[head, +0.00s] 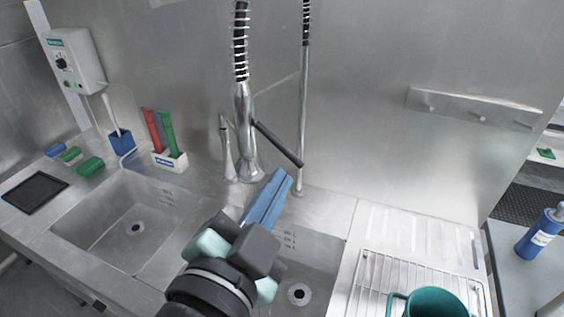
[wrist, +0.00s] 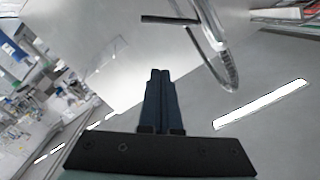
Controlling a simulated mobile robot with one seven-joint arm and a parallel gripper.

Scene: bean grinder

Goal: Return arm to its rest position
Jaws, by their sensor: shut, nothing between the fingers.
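My gripper (head: 283,181) is in the middle of the head view, above the right sink basin, with its two blue fingers pointing up and away toward the tap. The fingers lie together and hold nothing. In the wrist view the shut fingers (wrist: 160,74) point toward the steel wall, with the tap's spout and hose beyond them at the upper right. In the head view the fingertips are close to the tap (head: 246,135) and its black lever. I cannot tell the exact gap between them. My forearm hides part of the sink's front edge.
The left basin (head: 125,225) is empty. A blue bottle (head: 543,233) stands on the far right counter. Brushes and sponges sit at the back left. Open air lies above the left basin.

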